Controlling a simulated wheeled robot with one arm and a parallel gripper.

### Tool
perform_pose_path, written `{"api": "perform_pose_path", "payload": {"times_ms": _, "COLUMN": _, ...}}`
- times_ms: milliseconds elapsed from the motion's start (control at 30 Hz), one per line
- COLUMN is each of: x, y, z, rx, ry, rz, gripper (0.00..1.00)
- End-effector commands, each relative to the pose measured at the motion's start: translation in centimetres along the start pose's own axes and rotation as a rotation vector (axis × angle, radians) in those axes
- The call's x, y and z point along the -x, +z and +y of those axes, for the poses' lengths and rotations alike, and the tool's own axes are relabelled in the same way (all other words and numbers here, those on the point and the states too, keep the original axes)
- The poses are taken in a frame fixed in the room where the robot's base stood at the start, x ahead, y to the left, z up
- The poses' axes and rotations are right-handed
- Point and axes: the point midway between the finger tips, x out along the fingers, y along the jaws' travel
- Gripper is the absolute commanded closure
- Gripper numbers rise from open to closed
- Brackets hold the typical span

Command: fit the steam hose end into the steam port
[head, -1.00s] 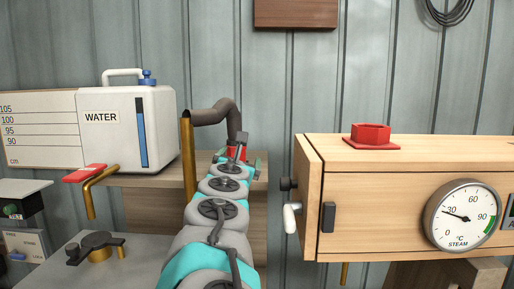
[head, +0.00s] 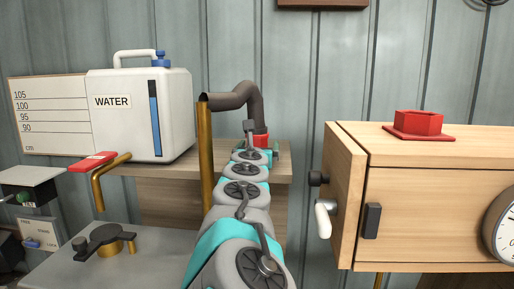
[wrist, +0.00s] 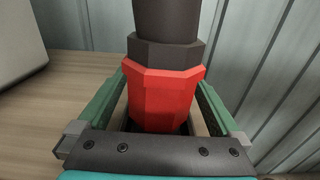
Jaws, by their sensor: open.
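The steam hose end is a red faceted collar (wrist: 162,95) below a dark grey nut and hose; it also shows small in the head view (head: 261,141). The hose (head: 238,96) arches from the top of a brass pipe down to the collar at the wooden shelf. My gripper (wrist: 163,84) is open, with one green finger on each side of the collar. Whether either finger touches it I cannot tell. The steam port, a red hexagonal socket on a red plate (head: 419,125), sits on top of the wooden box, well to the right.
The wooden box (head: 430,215) has a white handle (head: 323,218) on its left side and a gauge at the right picture edge. The white water tank (head: 140,115) stands left of the brass pipe (head: 206,160) on the shelf (head: 275,173). A gap separates shelf and box.

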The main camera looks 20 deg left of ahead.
Motion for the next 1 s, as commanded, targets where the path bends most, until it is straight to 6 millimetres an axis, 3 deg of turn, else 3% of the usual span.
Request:
{"api": "perform_pose_path", "payload": {"times_ms": 267, "x": -0.06, "y": 0.08, "z": 0.03, "rx": 0.0, "ry": 0.002, "rz": -0.001, "gripper": 0.01}}
{"api": "perform_pose_path", "payload": {"times_ms": 1000, "x": -0.07, "y": 0.04, "z": 0.03, "rx": 0.0, "ry": 0.002, "rz": 0.0, "gripper": 0.84}}
